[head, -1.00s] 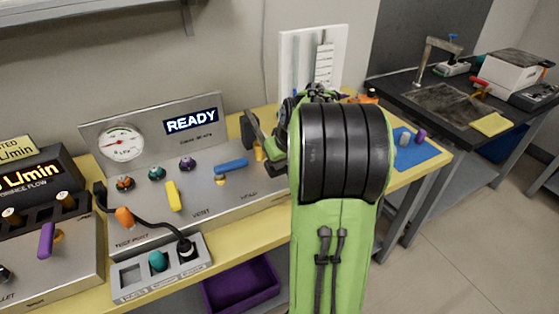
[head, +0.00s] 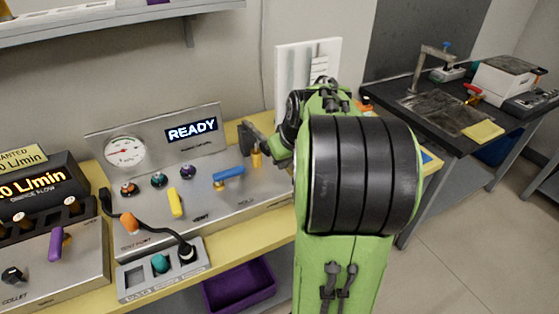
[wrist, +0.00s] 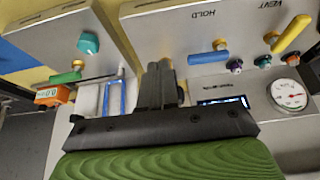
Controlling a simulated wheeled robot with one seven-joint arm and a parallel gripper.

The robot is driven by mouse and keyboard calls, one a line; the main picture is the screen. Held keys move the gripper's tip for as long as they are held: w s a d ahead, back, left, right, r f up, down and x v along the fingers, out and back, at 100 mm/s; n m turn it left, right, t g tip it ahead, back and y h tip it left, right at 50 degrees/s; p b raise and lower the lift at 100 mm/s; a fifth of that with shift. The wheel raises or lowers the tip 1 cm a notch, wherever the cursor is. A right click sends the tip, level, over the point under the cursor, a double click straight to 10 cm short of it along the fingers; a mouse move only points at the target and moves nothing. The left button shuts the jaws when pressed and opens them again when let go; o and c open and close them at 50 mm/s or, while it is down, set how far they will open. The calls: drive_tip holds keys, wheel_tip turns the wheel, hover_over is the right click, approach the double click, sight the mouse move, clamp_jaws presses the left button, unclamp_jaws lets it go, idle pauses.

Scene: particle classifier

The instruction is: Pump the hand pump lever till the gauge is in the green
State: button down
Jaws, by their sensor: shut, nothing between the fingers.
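The round white gauge (head: 124,151) with a red needle is on the upright panel at left, beside a lit READY display (head: 191,130). I cannot make out the pump lever for certain; my arm hides part of that area.
The panel carries a blue HOLD handle (head: 228,174) and a yellow VENT handle (head: 175,202). A purple bin (head: 240,286) is below the bench. A second panel with a teal knob (wrist: 88,43) and a green handle (wrist: 66,78) lies left in the wrist view. A dark table (head: 452,114) is at right.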

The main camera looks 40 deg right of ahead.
drive_tip(key=s+r, duration=0.3)
drive_tip(key=shift+a+r+p, duration=0.2)
drive_tip(key=shift+a+p, duration=0.15)
drive_tip(key=shift+a, duration=0.05)
idle(1.5)
